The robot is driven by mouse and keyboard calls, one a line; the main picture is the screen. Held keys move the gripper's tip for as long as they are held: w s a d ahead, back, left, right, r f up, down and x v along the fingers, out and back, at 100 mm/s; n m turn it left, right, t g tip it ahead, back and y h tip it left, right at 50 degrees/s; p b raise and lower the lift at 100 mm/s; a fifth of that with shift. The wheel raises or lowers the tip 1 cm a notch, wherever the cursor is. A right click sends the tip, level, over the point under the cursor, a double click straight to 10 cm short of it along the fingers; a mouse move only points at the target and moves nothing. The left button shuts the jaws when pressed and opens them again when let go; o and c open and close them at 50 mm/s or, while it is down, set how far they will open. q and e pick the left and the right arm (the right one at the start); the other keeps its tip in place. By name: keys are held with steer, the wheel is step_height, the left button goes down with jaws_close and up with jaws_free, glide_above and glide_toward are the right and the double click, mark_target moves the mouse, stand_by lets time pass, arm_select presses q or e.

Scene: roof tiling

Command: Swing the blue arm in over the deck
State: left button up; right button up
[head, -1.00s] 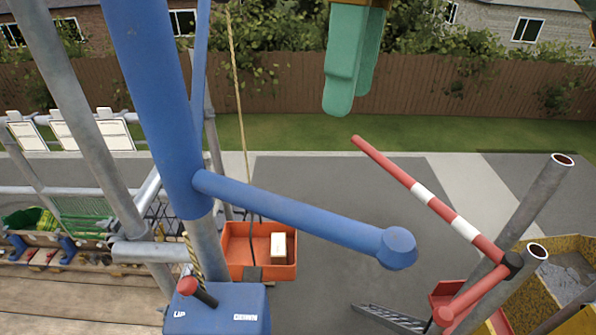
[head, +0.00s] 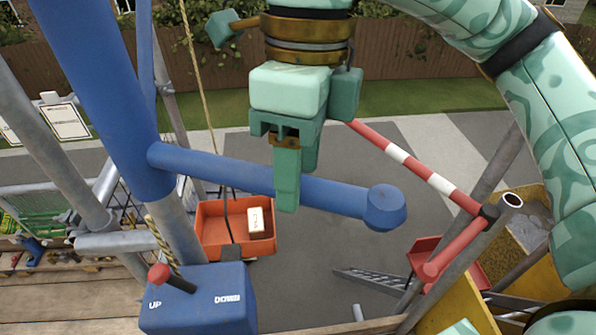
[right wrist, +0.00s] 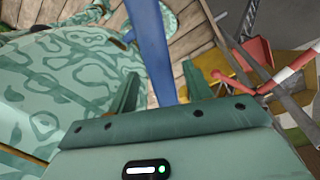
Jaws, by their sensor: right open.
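The blue arm (head: 340,194) reaches right from a thick blue post (head: 100,90) and ends in a round knob (head: 386,207). It points out over the grey paving, away from the wooden deck (head: 60,300) at lower left. My right gripper (head: 298,188) is open and hangs over the middle of the arm, one finger in front of it and one behind. In the right wrist view the blue arm (right wrist: 152,45) shows between the two fingers; I cannot tell whether they touch it. My left gripper is not in view.
An orange crate (head: 214,247) with a white block (head: 256,221) is below the arm. A blue control box (head: 200,312) with a red-knobbed lever stands in front. A tan rope (head: 198,80), grey scaffold poles and a red-and-white bar (head: 430,178) are nearby.

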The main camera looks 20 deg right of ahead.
steer(key=shift+f, duration=0.6)
steer(key=shift+s, duration=0.1)
jaws_close()
